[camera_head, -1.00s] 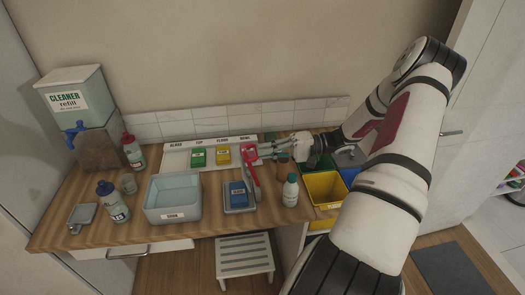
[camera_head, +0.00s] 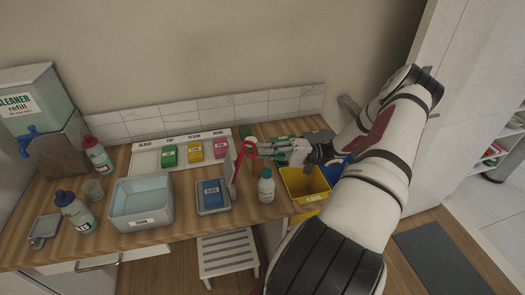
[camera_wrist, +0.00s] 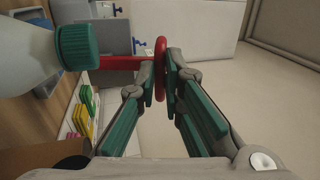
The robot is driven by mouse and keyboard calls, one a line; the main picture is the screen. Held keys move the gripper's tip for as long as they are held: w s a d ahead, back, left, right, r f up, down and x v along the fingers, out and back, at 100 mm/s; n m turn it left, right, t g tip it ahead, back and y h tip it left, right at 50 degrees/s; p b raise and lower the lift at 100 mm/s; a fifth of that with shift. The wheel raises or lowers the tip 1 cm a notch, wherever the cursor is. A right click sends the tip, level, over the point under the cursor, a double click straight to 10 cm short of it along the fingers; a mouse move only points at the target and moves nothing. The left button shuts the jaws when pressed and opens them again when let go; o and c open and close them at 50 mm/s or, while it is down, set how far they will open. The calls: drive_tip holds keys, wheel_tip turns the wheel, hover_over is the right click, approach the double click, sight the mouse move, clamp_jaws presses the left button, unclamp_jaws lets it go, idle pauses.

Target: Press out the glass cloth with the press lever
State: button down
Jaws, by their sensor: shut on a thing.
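The blue glass cloth (camera_head: 211,192), a folded block with a pale label, lies in the grey press (camera_head: 213,210) near the counter's front. The red press lever (camera_head: 236,176) rises from the press's right side, leaning back and right. My gripper (camera_head: 257,150) is at the lever's upper end. In the wrist view my gripper (camera_wrist: 163,85) has its green-padded fingers on both sides of the lever's red handle (camera_wrist: 160,62), shut on it. The lever is raised, with nothing pressing on the cloth.
A white bottle with a green cap (camera_head: 266,186) stands close to the lever's right. A yellow bin (camera_head: 309,190) is further right. A labelled tray (camera_head: 143,163) with green, yellow and pink cloths lies behind. A pale blue basin (camera_head: 118,208) is left.

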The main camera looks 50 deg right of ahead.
drive_tip(key=shift+a+f, duration=0.2)
drive_tip(key=shift+f, duration=0.4)
drive_tip(key=c, duration=1.7)
unclamp_jaws()
drive_tip(key=shift+r, duration=0.2)
drive_tip(key=v, duration=1.2)
